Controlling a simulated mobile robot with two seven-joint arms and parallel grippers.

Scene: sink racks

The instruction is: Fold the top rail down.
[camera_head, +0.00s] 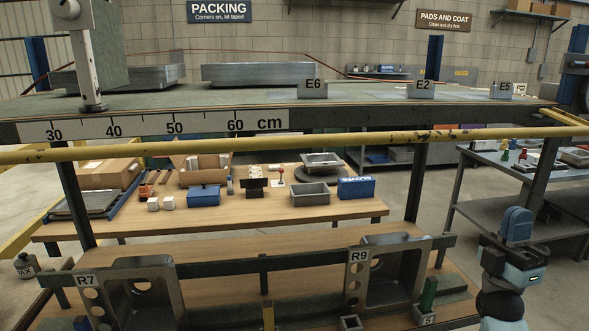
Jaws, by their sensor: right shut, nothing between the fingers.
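A long yellow rail (300,146), with chipped paint, runs level across the whole view. It passes in front of the table's ruler edge, just below it, and looks raised. Its left end runs out of the picture. My right gripper (517,212) stands upright at the lower right, shut and empty. It is below the yellow rail in the picture and apart from it. My left gripper is not in view.
Beyond the rail is a green-topped table (250,100) with blocks marked E6 (312,89), E2 (421,89) and E5 (502,91). Below, a dark rack bar (210,268) carries metal sinks R7 (150,285) and R9 (395,270). A side bench (490,160) stands at right.

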